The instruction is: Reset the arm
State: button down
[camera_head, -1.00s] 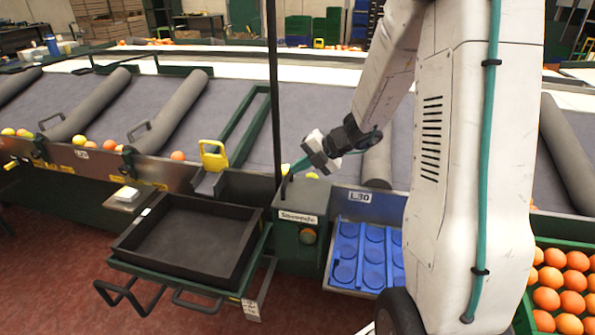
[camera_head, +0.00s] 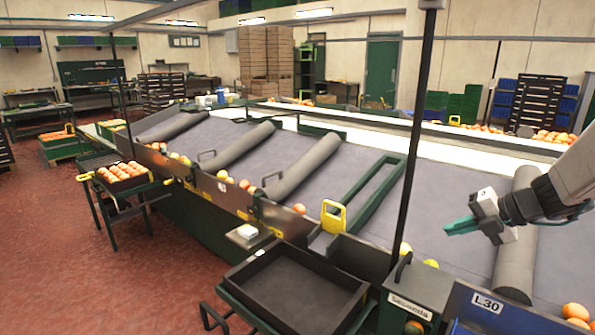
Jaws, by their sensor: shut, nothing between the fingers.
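My gripper (camera_head: 462,227) is at the right of the head view, with its teal fingers pointing left. It is shut and empty. It hangs above the grey sorting belt (camera_head: 370,235), apart from everything, to the right of the thin black post. My white arm enters from the right edge, and most of it is outside the picture.
An empty black tray (camera_head: 296,298) sits at the front on a green stand. A yellow handle (camera_head: 333,217) stands on the belt's edge. A blue bin labelled L30 (camera_head: 487,303) is at lower right. A tray of oranges (camera_head: 122,173) stands at left. The red floor (camera_head: 110,270) at left is clear.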

jog(key=s+a+r+m+g+h, duration=0.1)
jog(key=s+a+m+g+h, duration=0.1)
jog(key=s+a+m, duration=0.3)
jog(key=s+a+r+m+g+h, duration=0.1)
jog(key=s+a+m, duration=0.4)
jog(key=s+m, duration=0.8)
jog(key=s+a+r+m+g+h, duration=0.2)
jog(key=s+a+r+m+h, duration=0.1)
jog(key=s+m, duration=0.6)
jog(key=shift+a+r+m+g+h, duration=0.15)
jog(key=shift+a+m+g+h, duration=0.25)
jog(key=shift+a+m, duration=0.5)
